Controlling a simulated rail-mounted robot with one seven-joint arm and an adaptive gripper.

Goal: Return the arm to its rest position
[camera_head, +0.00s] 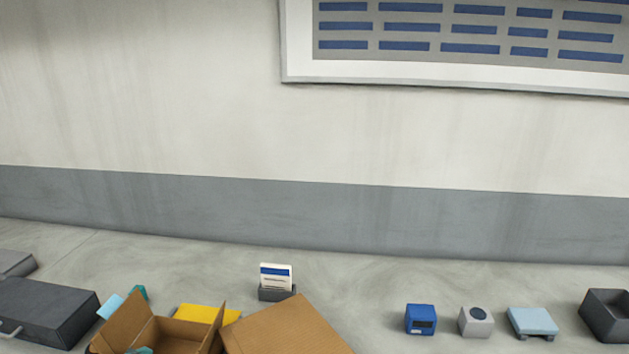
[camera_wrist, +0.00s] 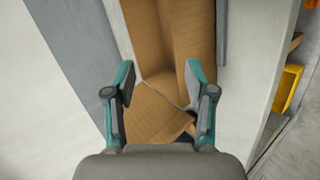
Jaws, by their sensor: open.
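My gripper (camera_wrist: 160,90) shows in the wrist view with its two teal-and-grey fingers spread apart. It is open, and nothing is held between the fingers. Behind the fingers in the wrist view is brown cardboard (camera_wrist: 168,40), with a flap below it. In the head view an open cardboard box (camera_head: 180,334) stands at the bottom edge, with a large flap (camera_head: 285,328) out to the right. My gripper cannot be made out as a whole in the head view. Small teal pieces show around the box there.
A dark grey case (camera_head: 45,312) lies at the left. A card holder (camera_head: 276,293) stands behind the box beside a yellow object (camera_head: 205,314). A blue device (camera_head: 420,319), a grey block (camera_head: 475,322), a light blue item (camera_head: 532,321) and a dark bin (camera_head: 606,314) stand at the right.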

